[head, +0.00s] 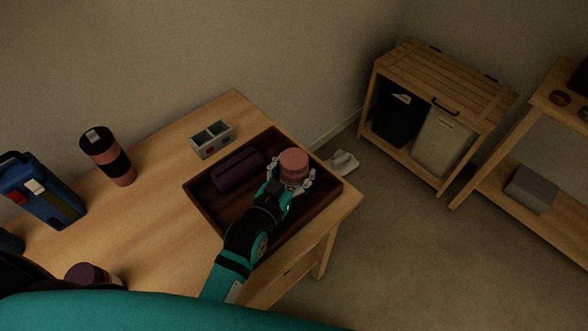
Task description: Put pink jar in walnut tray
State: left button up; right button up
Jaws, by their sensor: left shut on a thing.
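The pink jar (293,164) is a short round jar, held between the fingers of my left gripper (291,180). The gripper is shut on it. The jar is over the right part of the walnut tray (205,206), a dark shallow tray near the table's right end. I cannot tell whether the jar touches the tray floor. A dark purple case (239,170) lies in the tray's left part, to the left of the jar. My left arm covers part of the tray's front side. My right gripper is not in view.
A grey divided box (212,140) stands behind the tray. A pink and black tumbler (108,157), a blue case (42,188) and a dark purple round object (92,275) stand further left on the wooden table (160,215). A wooden cabinet (440,90) stands apart at the right.

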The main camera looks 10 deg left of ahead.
pick_arm(q)
jog(key=o, duration=1.5)
jog(key=shift+f, duration=0.1)
jog(key=shift+c, duration=0.2)
jog(key=shift+r, duration=0.2)
jog(key=v, duration=0.7)
jog(key=shift+s, duration=0.25)
